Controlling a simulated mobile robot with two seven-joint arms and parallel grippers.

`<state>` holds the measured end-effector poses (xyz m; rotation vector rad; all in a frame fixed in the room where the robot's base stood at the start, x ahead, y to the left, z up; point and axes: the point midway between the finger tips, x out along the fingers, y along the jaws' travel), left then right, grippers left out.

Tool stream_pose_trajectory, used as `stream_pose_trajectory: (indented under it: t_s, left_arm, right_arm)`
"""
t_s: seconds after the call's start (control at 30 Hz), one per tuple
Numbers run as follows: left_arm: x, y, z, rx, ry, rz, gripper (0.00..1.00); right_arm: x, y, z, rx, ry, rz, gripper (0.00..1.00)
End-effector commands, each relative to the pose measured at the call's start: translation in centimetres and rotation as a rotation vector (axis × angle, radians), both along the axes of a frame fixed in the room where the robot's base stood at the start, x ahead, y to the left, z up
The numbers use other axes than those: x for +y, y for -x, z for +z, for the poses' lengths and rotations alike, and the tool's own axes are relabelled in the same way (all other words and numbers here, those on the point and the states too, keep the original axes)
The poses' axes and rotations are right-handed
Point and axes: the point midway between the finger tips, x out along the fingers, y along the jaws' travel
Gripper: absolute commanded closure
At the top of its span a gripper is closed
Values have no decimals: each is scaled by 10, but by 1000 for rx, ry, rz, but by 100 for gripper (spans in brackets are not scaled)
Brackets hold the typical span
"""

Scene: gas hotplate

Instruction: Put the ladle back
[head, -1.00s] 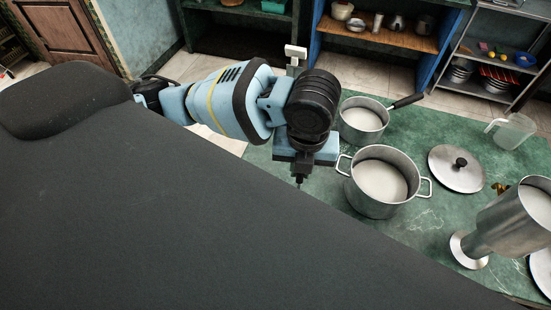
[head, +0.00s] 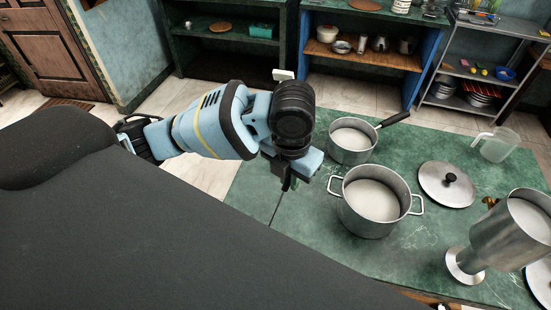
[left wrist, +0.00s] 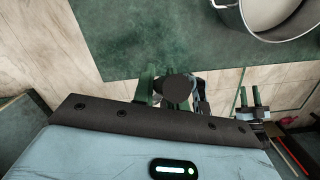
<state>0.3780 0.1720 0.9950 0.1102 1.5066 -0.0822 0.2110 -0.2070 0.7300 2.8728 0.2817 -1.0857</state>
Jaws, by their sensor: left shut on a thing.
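My left gripper (head: 287,182) points down at the left edge of the green counter (head: 300,228), just left of the pots. It is shut on a dark, round-ended thing (left wrist: 176,88), which shows between the fingers in the left wrist view. I cannot tell whether this is the ladle; no ladle bowl or full handle shows clearly. A two-handled pot (head: 364,223) with pale contents stands right of the gripper. A smaller saucepan (head: 350,158) with a dark handle, also with pale contents, stands behind it.
A lid with a black knob (head: 451,180) lies right of the pots, with a clear jug (head: 500,146) behind it. A tall metal vessel (head: 492,235) stands at front right. Shelves (head: 372,54) line the back. The counter is bare in front of the two-handled pot.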

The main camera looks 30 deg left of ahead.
Motion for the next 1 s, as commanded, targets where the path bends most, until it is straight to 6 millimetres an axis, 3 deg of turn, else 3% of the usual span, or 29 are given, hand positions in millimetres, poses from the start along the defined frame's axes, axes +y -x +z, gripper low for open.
stream_pose_trajectory:
  t_s: [0.3, 0.5, 0.83, 1.0]
  left_arm:
    - [48, -57, -6, -1, 1, 6, 100]
    - [70, -83, -10, 0, 0, 2, 100]
    - [76, -91, -12, -1, 0, 0, 100]
    - [75, -90, -29, 0, 1, -1, 100]
  right_arm:
    - [0, 1, -1, 2, 0, -1, 64]
    - [0, 2, -2, 6, 0, 0, 64]
    - [0, 2, -2, 6, -1, -1, 64]
    - [0, -1, 1, -2, 0, 0, 64]
